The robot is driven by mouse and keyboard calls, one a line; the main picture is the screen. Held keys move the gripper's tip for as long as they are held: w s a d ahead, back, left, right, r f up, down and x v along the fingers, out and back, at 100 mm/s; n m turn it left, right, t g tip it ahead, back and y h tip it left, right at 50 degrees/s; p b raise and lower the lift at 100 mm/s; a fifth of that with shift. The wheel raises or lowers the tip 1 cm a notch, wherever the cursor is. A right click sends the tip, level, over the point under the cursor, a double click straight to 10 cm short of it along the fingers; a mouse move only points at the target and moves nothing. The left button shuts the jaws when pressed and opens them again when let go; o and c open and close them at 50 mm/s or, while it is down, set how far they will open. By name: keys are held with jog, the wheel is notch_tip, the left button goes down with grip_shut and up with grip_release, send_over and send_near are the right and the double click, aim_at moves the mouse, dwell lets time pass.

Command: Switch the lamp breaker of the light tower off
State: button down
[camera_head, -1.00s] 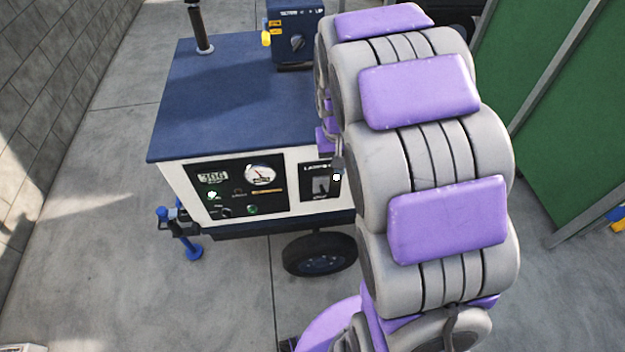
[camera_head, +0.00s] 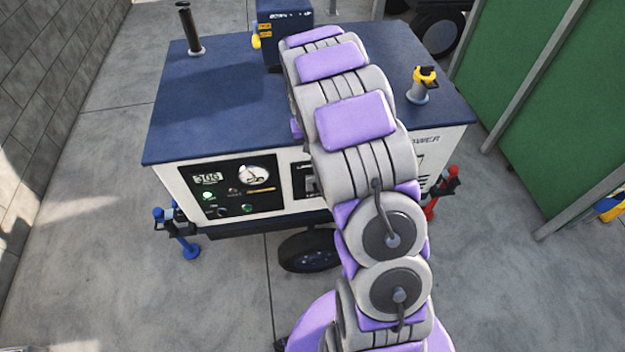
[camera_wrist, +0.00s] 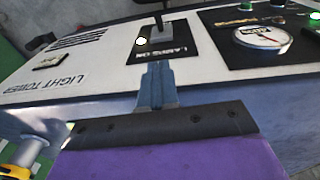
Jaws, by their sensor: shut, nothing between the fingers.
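The light tower (camera_head: 215,110) is a white cabinet with a dark blue top. Its black lamp breaker panel (camera_head: 304,180) is partly covered by my arm in the head view. I cannot tell the lever's position for sure. My gripper (camera_wrist: 157,70) is shut and empty, its tips just short of the lettering in the picture, apart from the lever. The head view hides the gripper.
A gauge panel (camera_head: 232,190) sits left of the breaker panel. A blue control box (camera_head: 285,30) and a yellow-capped post (camera_head: 422,85) stand on the top. A wheel (camera_head: 312,252) and blue jack (camera_head: 188,245) are below. Green panels (camera_head: 545,110) stand at right; the floor at left is clear.

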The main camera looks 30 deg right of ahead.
aim_at(315, 186)
jog(key=f+b, duration=0.1)
jog(key=f, duration=0.5)
jog(key=w+d+f+b, duration=0.1)
jog(key=f, duration=0.6)
jog(key=f+b, duration=0.2)
jog(key=f, duration=0.5)
jog(key=shift+w+d, duration=0.2)
jog(key=shift+d, duration=0.15)
